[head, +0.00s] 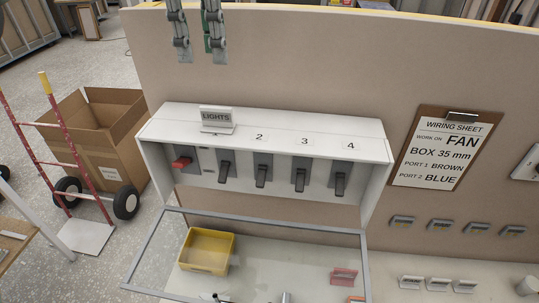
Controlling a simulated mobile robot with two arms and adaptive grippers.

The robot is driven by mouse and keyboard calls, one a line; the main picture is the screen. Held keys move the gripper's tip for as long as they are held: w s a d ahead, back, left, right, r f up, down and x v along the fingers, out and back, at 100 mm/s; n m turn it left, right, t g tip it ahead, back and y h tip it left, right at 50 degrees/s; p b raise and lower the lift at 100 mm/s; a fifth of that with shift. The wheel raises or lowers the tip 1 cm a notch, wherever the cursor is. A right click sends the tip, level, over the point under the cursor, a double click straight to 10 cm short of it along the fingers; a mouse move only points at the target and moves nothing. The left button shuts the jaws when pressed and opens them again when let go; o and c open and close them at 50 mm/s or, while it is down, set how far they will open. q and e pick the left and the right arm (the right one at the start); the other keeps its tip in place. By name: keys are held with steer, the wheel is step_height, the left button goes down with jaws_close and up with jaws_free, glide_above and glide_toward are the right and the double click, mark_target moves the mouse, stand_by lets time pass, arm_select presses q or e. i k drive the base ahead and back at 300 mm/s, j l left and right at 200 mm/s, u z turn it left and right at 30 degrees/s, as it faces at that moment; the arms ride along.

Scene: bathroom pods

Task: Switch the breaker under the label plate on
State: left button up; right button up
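The white breaker box (375,150) stands against the beige panel. A label plate reading LIGHTS (216,115) sits on its top, at the number 1 position. Below it is the first dark breaker lever (224,171). Levers for 2 (261,176), 3 (299,180) and 4 (340,184) follow to the right. All these levers point downward alike. A red switch (182,162) is at the far left. My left gripper (200,55) is above and behind the label plate in the picture, fingers apart and empty, clear of the box. My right gripper is not seen.
The box's clear, grey-framed cover (144,248) hangs open in front. A yellow bin (206,251) and a red part (344,277) show there. A wiring sheet clipboard (437,152) is on the panel. A cardboard box (97,125) and red hand truck (63,150) stand left.

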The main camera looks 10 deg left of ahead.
mark_target(223, 173)
steer(key=k+j, duration=0.3)
steer(key=k, duration=0.15)
steer(key=k+j, duration=0.35)
steer(key=k, duration=0.1)
